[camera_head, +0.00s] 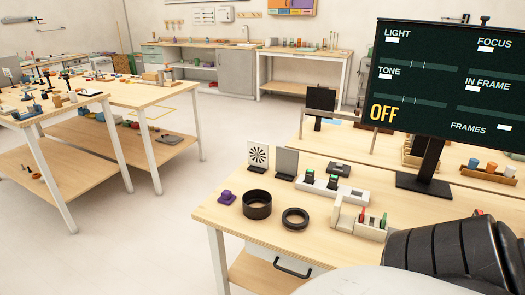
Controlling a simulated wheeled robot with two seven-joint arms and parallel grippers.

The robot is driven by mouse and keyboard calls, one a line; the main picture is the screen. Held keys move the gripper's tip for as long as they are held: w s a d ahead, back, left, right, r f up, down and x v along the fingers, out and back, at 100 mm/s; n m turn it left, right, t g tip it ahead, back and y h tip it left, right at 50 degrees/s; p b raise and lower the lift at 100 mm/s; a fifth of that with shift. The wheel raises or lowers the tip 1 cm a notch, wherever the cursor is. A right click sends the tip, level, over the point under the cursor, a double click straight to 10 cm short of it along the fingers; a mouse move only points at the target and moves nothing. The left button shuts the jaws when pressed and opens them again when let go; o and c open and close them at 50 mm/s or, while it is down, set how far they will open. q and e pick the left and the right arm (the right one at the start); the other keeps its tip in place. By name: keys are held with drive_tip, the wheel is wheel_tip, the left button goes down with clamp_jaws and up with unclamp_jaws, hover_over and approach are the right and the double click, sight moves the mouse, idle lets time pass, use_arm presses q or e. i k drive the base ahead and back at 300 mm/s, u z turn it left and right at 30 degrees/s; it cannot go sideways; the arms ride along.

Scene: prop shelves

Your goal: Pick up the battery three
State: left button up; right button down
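A white tray (348,194) on the near wooden table holds small dark blocks (333,182) with green tops, which look like batteries. In front of it, a white and wood holder (346,217) has a small red piece (361,217) and a green piece (384,221) standing in it. I cannot tell which item is battery three, as no number can be read. Neither of my grippers shows. A black ribbed part, probably of my arm, fills the bottom right corner and hides the table there.
On the near table (235,212) stand a purple piece (226,197), two black rings (257,204) (295,218), a patterned white card (258,155) and a grey panel (287,163). A black monitor (445,80) reading OFF stands behind. Other workbenches are left and back, with open floor between.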

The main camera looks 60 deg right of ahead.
sight(310, 174)
drive_tip(key=i, duration=1.2)
drive_tip(key=z, duration=2.5)
